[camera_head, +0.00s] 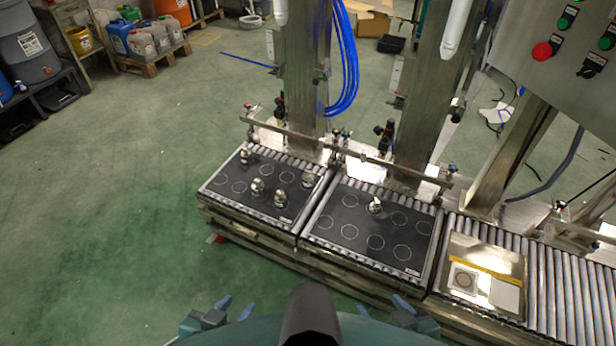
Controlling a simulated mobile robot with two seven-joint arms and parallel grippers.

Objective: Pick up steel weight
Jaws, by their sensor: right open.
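Several small shiny steel weights stand on the left black board: one near its back edge (245,156), one in the middle (257,187), one near the front right (281,199) and one at the right (308,180). Another steel weight (375,206) stands on the right black board (385,258), near its back. My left gripper (236,306) is at the bottom of the view, its blue fingertips apart and empty. My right gripper (384,307) is at the bottom, open and empty. Both are on the near side of the boards, clear of all weights.
The boards, marked with white circles, lie on a roller conveyor (560,285). Steel columns (305,70) and a crossbar (340,150) stand behind the boards. The green floor at left is open.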

